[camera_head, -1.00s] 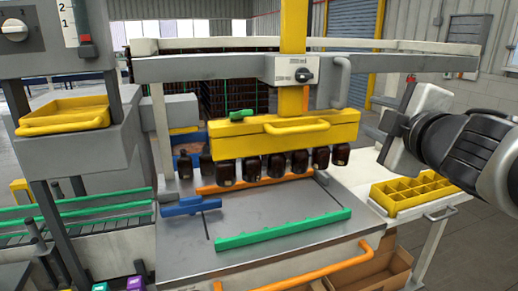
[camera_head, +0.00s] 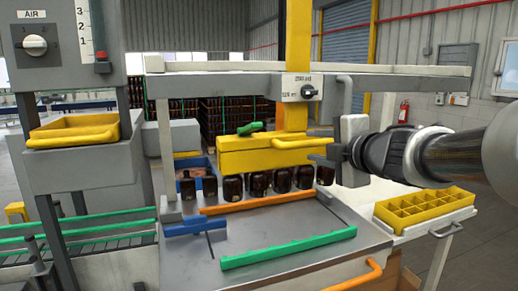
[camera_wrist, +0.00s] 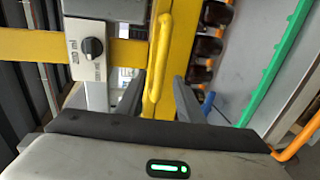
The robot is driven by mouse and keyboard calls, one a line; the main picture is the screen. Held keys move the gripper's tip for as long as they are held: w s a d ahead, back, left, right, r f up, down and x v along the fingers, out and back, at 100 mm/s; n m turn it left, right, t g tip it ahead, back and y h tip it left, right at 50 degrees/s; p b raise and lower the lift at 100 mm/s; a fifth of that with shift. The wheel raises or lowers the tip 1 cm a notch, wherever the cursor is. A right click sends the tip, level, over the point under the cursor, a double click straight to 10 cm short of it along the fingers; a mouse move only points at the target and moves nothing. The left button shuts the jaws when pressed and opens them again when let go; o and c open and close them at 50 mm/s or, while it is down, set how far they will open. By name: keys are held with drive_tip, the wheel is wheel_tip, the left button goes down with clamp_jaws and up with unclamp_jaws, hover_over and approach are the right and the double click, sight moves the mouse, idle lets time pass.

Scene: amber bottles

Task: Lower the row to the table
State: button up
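A row of dark amber bottles (camera_head: 257,185) is under the yellow lifting head (camera_head: 265,157), behind the orange rail (camera_head: 255,204). I cannot tell whether their bases touch the steel table (camera_head: 285,222). Further bottles (camera_head: 186,187) show left of the head. A yellow bar handle (camera_head: 290,143) is on the head's front. My gripper (camera_head: 318,160) is at the head's right end. In the wrist view, my gripper (camera_wrist: 158,80) has its fingers apart, with the handle (camera_wrist: 161,50) running between them in the picture. Contact is not clear. Some bottles (camera_wrist: 208,46) show beside the head.
A grey crossbeam (camera_head: 230,80) with a black knob (camera_head: 308,91) is above the head. A green rail (camera_head: 290,252) and a blue block (camera_head: 195,227) are on the table. A yellow divided tray (camera_head: 425,207) stands right. The table's middle is bare.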

sight(306, 145)
drive_tip(key=x, duration=0.6)
drive_tip(key=shift+w+a+b, duration=0.1)
drive_tip(key=shift+b, duration=0.2)
drive_tip(key=shift+c, duration=0.4)
clamp_jaws()
